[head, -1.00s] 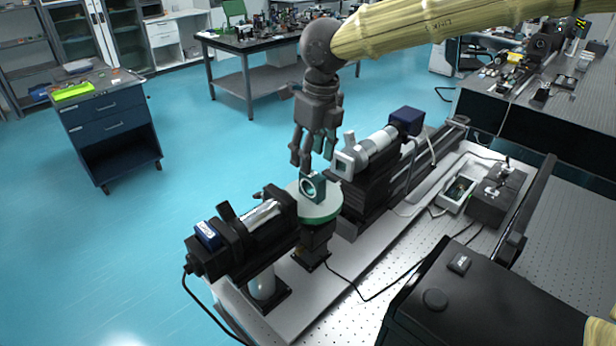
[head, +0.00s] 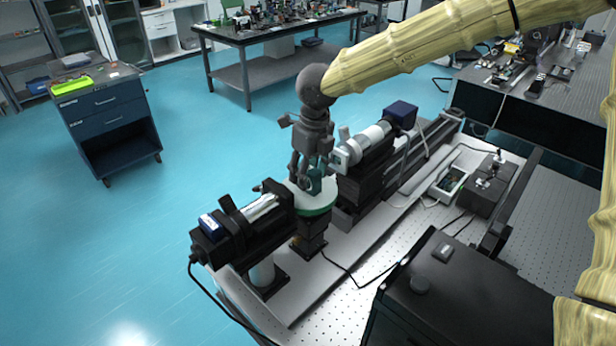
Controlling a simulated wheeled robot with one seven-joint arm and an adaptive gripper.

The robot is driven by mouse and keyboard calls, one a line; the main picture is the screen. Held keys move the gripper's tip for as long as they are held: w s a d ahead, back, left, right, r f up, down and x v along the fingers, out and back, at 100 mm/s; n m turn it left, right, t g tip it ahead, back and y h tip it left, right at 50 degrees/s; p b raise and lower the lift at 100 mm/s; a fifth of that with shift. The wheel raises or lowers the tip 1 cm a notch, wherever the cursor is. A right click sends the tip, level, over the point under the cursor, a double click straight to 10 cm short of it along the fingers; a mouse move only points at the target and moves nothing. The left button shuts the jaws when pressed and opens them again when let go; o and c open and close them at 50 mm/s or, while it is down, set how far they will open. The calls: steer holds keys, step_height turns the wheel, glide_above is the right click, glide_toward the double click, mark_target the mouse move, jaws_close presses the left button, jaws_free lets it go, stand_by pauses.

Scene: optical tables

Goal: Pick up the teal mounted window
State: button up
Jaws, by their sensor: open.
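The teal mounted window (head: 315,182) stands on a round pale disc with a green rim (head: 318,210) on a black post. My gripper (head: 311,180) points down over the disc, its fingers at the height of the window. The fingers are open and partly hide the window. I cannot tell whether either finger touches it.
A black cylindrical instrument (head: 245,228) lies close to the left of the disc. A white and silver tube instrument (head: 365,145) on a black stage stands close to the right. A black box (head: 440,290) stands in front on the perforated table.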

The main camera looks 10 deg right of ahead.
steer(key=shift+s+r, duration=0.2)
steer(key=shift+s, duration=0.05)
steer(key=c, duration=0.4)
jaws_close()
